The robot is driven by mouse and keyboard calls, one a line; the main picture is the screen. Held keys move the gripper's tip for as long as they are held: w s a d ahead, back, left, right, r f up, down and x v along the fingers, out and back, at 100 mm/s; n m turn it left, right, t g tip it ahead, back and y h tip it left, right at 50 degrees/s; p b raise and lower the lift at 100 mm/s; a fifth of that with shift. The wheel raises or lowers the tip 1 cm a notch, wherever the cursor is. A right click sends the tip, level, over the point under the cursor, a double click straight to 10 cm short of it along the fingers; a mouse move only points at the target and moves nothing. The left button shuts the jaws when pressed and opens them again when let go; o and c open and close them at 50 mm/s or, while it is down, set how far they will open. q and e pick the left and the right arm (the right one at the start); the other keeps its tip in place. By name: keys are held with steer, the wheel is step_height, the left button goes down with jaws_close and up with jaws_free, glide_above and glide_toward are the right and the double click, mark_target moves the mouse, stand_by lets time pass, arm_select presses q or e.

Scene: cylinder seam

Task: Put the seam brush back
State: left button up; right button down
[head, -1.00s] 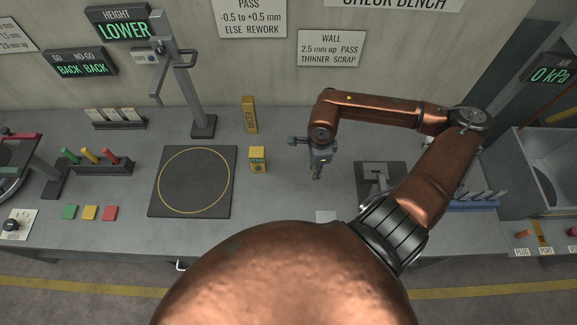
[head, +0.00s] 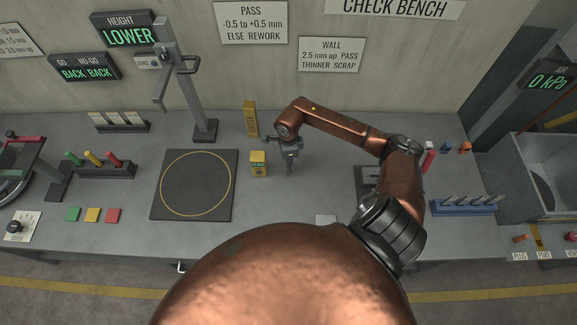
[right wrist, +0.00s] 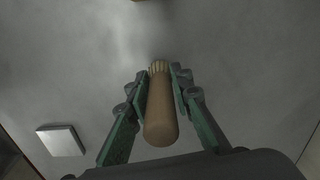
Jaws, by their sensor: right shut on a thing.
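My right gripper (head: 289,163) hangs over the bare middle of the bench in the head view, just right of the small yellow block. In the right wrist view its green-grey fingers (right wrist: 158,88) are shut on the seam brush (right wrist: 161,115), a tan rounded handle with a ribbed pale end pointing away from the camera. In the head view the brush is too small to make out clearly. My left gripper is not in view.
A yellow block (head: 258,163) and a yellow upright bar (head: 250,119) stand close left of the gripper. A dark mat with a yellow ring (head: 225,210) lies further left. A blue rack (head: 463,208) with several grey pieces stands at right. A pale square (right wrist: 60,140) lies on the bench.

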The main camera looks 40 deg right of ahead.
step_height(320, 180, down, 2)
steer(key=shift+f, duration=0.1)
steer(key=shift+f, duration=0.2)
steer(key=c, duration=1.7)
jaws_free()
steer(key=shift+r, duration=0.1)
steer(key=shift+r, duration=0.1)
steer(key=shift+r, duration=0.3)
step_height(320, 180, up, 12)
steer(key=shift+f+b, duration=0.25)
steer(key=shift+b, duration=0.3)
